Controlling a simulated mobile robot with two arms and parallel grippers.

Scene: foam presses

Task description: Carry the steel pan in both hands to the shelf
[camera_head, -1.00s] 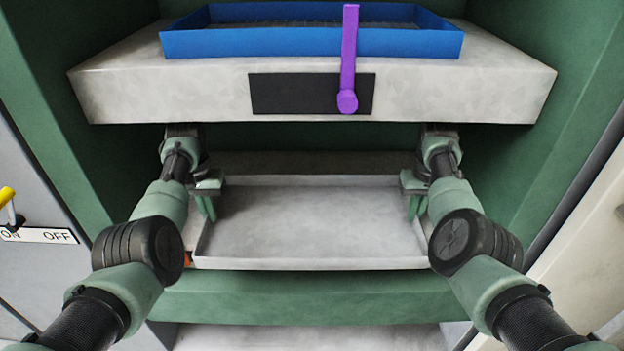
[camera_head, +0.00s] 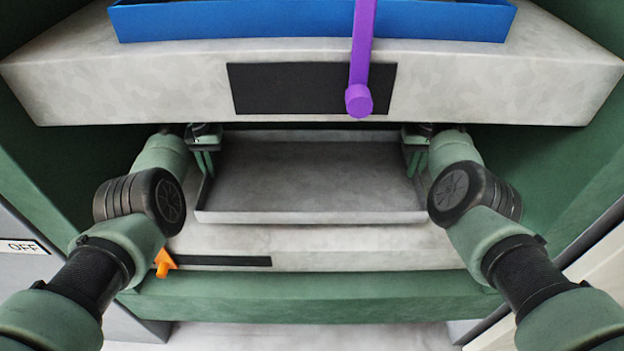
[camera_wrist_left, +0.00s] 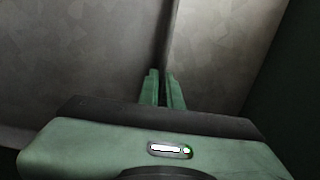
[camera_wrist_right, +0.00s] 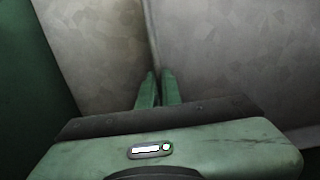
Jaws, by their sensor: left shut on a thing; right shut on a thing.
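The steel pan (camera_head: 315,180) is a shallow grey rectangular tray, seen in the head view inside the lower opening of the green press. My left gripper (camera_head: 206,165) is shut on its left side wall, and my right gripper (camera_head: 412,160) is shut on its right side wall. In the left wrist view, the green fingers (camera_wrist_left: 164,88) straddle the pan's thin wall; the right wrist view shows the same with its fingers (camera_wrist_right: 156,88). The pan's far edge lies in shadow under the upper slab. No shelf can be made out for certain.
A thick pale slab (camera_head: 150,85) overhangs the pan closely, with a blue tray (camera_head: 230,22) on top and a purple lever (camera_head: 361,60) in front. Below lies a pale bed (camera_head: 350,245) with an orange lever (camera_head: 164,262) and a dark slot. Green walls (camera_head: 550,170) flank both arms.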

